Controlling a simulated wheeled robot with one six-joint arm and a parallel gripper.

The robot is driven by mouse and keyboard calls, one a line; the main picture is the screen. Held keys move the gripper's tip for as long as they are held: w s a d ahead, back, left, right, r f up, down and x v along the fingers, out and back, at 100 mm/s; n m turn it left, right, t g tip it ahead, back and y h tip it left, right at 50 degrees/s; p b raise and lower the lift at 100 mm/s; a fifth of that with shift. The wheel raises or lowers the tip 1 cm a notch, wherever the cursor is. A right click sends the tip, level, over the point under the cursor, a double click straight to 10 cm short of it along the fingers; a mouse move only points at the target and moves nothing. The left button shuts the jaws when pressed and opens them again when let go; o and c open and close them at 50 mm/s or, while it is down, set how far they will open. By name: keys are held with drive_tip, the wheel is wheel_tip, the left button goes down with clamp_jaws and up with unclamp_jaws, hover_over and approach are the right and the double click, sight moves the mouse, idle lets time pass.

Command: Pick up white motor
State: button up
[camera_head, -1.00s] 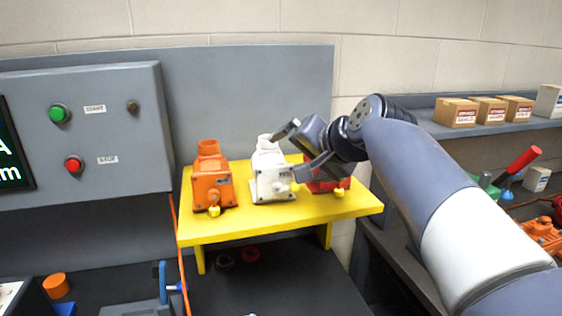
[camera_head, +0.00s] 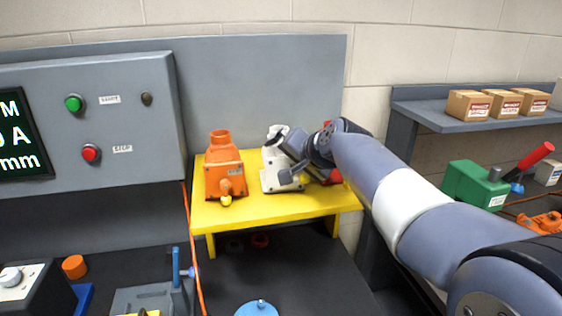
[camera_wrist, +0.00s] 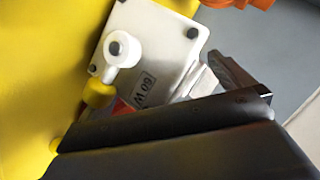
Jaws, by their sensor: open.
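The white motor (camera_head: 274,180) stands on the yellow stand (camera_head: 290,207), between the orange motor (camera_head: 224,165) and a red motor (camera_head: 334,177) that is mostly hidden behind my arm. My gripper (camera_head: 287,160) is open at the white motor's right side, with its fingers near the motor's upper part. In the wrist view the white motor (camera_wrist: 155,55) shows its face with a "60 W" label, a round shaft and a yellow tip. A dark finger crosses the lower part of that view. I cannot tell whether the fingers touch the motor.
A grey control box (camera_head: 100,120) with green and red buttons is at left. An orange cable hangs by the stand's left edge. The yellow stand's front strip is clear.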

drive_tip(key=shift+c, duration=0.2)
drive_tip(key=c, duration=1.9)
drive_tip(key=shift+w+r, duration=0.1)
drive_tip(key=shift+r, duration=0.25)
drive_tip(key=shift+c, duration=0.3)
